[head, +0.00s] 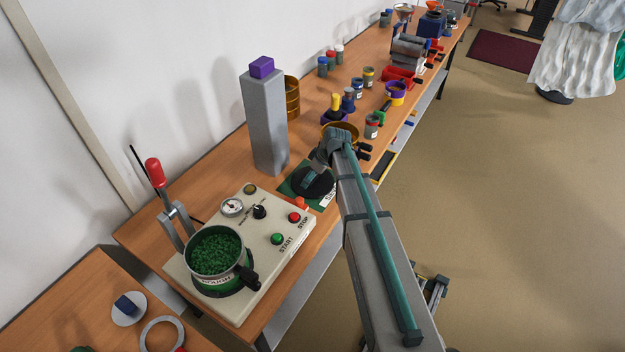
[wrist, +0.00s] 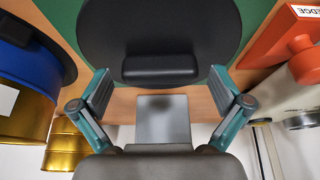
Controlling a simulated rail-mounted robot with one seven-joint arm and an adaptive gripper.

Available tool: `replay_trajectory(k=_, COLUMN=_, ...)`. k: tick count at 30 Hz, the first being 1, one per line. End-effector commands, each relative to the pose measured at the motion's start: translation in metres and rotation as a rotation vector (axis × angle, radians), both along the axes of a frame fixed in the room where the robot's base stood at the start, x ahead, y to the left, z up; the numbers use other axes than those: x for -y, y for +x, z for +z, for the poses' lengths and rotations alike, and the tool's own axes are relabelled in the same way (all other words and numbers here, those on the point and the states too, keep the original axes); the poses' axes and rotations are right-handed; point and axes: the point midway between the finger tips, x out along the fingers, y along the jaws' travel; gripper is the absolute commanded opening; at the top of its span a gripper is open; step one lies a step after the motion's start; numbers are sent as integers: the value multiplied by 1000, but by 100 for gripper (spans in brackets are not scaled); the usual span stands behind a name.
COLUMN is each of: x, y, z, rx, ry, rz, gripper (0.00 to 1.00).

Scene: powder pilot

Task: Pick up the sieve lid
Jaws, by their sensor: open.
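The sieve lid appears to be the black round disc with a raised bar handle. In the head view the lid (head: 322,190) lies on a green mat, partly covered by my gripper (head: 311,181). In the wrist view the lid (wrist: 160,25) fills the upper middle, with its black handle (wrist: 160,68) facing me. My gripper (wrist: 160,88) is open, one finger on each side below the handle's ends. No contact with the handle shows.
A tall grey column (head: 264,130) with a purple block stands left of the mat. A control box (head: 270,265) bearing a pot of green granules (head: 216,252) stands nearer. An orange wedge-shaped part (wrist: 285,40) and a blue container (wrist: 25,85) flank the gripper in the wrist view.

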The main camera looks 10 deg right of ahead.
Motion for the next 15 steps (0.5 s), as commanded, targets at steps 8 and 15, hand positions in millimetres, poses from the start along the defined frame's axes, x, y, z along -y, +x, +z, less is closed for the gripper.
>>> replay_trajectory(k=8, x=-1, y=0, z=-2, rx=1, ry=0, rz=0, gripper=100)
replay_trajectory(k=15, x=0, y=0, z=-2, rx=1, ry=-1, rz=0, gripper=60)
